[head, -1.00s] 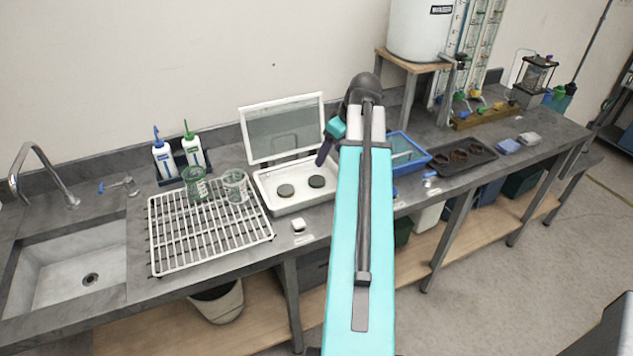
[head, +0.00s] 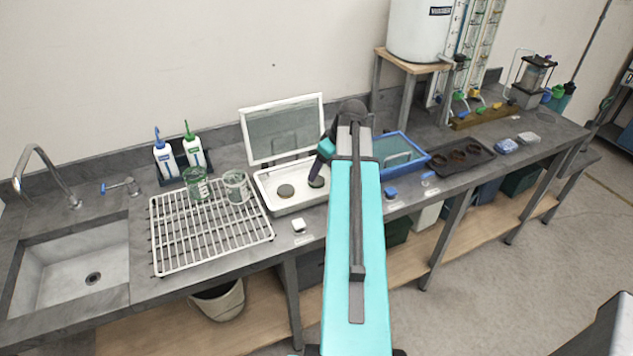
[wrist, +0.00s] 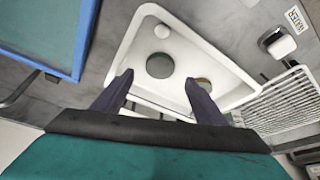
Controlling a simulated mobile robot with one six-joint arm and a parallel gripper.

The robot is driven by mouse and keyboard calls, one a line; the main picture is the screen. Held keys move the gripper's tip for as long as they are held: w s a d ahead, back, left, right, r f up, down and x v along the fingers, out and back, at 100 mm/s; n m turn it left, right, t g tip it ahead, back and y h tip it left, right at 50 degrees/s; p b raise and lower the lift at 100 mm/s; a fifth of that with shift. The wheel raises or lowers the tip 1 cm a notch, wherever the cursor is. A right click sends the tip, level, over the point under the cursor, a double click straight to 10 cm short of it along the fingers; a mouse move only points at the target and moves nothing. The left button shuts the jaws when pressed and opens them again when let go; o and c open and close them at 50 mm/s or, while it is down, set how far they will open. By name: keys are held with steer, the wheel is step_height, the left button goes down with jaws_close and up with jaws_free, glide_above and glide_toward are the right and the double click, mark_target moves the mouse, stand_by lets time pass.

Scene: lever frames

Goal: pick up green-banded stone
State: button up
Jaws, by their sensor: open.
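Two dark round stones lie in a white tray with its lid raised. One stone (head: 285,191) is at the left in the head view, the other (head: 318,182) at the right. In the wrist view one dark stone (wrist: 160,65) shows between and beyond my fingertips. The other (wrist: 203,84) is partly hidden by the right finger and has a greenish-brown edge. I cannot tell surely which is green-banded. My gripper (head: 313,179) is open over the tray, close to the right stone in the head view. The open jaws also show in the wrist view (wrist: 160,80).
The white tray (head: 265,193) has its raised lid (head: 283,130) behind. A blue-rimmed tray (head: 428,160) stands to the right, a wire rack (head: 205,240) with glass beakers to the left. A small white block (head: 298,225) sits in front.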

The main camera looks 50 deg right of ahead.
mark_target(317, 180)
steer(key=shift+f, duration=0.15)
steer(key=shift+p+x, duration=1.25)
steer(key=shift+x, duration=1.25)
steer(key=shift+s, duration=0.15)
steer(key=c, duration=1.2)
